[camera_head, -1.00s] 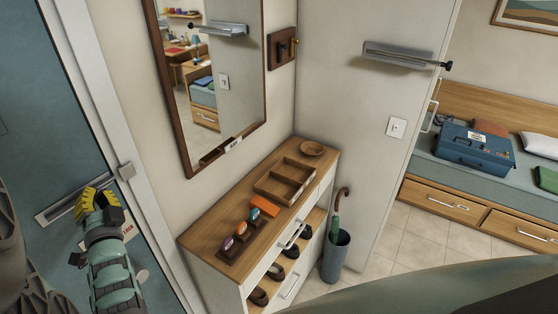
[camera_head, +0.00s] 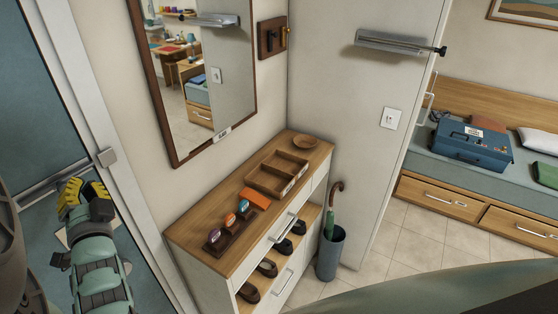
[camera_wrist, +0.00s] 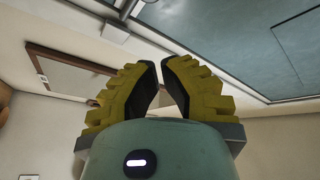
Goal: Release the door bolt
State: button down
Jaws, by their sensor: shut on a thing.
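The door bolt (camera_head: 52,186) is a slim metal bar across the blue door (camera_head: 35,90) at the left of the head view. Its bar runs towards a small grey block (camera_head: 106,157) on the white door frame. My gripper (camera_head: 84,186), with yellow ridged fingers, is at the bolt, just left of the frame. It is shut on the bolt, though the fingers hide the gripped part. The blue door (camera_wrist: 290,45) shows at upper right there.
A wooden-topped shoe cabinet (camera_head: 195,235) with trays and small items stands right of the door, under a framed mirror (camera_head: 200,100). An umbrella stand (camera_head: 330,255) is beside it. Tiled floor is free further right.

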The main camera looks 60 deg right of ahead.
jog(key=shift+b+v, duration=0.9)
jog(key=shift+v, duration=0.85)
jog(key=shift+r, duration=0.1)
